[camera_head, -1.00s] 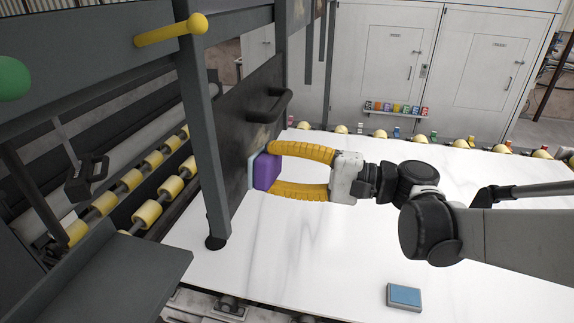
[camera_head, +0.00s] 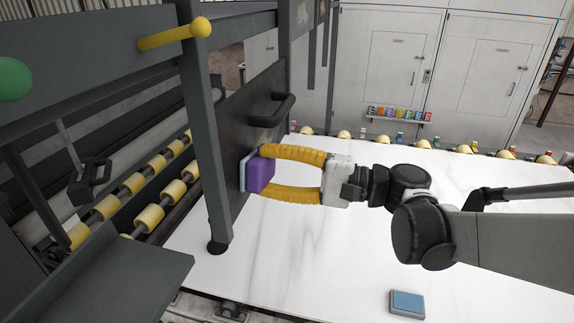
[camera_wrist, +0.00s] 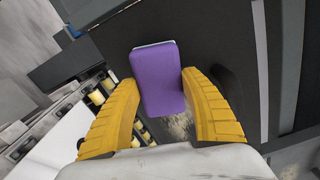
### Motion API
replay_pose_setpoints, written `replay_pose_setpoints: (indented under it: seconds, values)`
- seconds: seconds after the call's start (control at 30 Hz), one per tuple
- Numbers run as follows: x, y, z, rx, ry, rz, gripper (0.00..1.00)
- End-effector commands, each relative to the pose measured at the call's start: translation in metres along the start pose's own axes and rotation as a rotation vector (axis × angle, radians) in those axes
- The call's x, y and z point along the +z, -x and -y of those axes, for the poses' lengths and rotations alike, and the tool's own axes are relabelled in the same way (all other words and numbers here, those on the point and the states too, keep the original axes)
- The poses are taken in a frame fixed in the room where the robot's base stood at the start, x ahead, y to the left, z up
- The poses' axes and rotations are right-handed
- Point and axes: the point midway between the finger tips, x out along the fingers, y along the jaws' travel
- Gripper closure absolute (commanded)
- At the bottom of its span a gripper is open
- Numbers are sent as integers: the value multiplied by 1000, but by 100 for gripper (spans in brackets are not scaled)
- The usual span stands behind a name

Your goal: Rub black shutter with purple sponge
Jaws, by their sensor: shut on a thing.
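The purple sponge (camera_head: 260,175) has a pale blue-white face on its far side. My gripper (camera_head: 266,172), with yellow curved fingers, is shut on the sponge from both sides. The black shutter (camera_head: 264,92) is an upright dark panel with a black handle, left of my gripper. The sponge's pale face is against the shutter or very close to it, below the handle; exact contact is hidden. In the wrist view the sponge (camera_wrist: 158,78) sits between the fingers in front of the dark shutter (camera_wrist: 205,45). A pale, dusty patch (camera_wrist: 180,128) shows on the shutter near the sponge.
A blue sponge-like block (camera_head: 407,303) lies on the white slab (camera_head: 330,250) at the front. A grey post (camera_head: 205,150) stands just left of the shutter. Yellow rollers (camera_head: 150,217) lie further left. The slab right of the shutter is mostly clear.

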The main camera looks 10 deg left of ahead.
Motion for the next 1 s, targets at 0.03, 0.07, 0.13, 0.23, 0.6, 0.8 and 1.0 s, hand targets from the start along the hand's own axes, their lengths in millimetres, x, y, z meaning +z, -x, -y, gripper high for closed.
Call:
replay_pose_setpoints:
  seconds: [0.03, 0.07, 0.13, 0.23, 0.6, 0.8, 1.0]
  values:
    - [0, -1, 0, 0, 0, 1, 72]
    - [0, -2, 0, 0, 0, 1, 72]
    - [0, -2, 0, 0, 0, 0, 72]
    - [-3, -2, 0, 0, 0, 0, 72]
    - [-30, -1, 6, 0, 0, 1, 72]
    - [-37, -1, 8, 0, 0, 1, 72]
    - [-55, -3, 12, 0, 0, 0, 72]
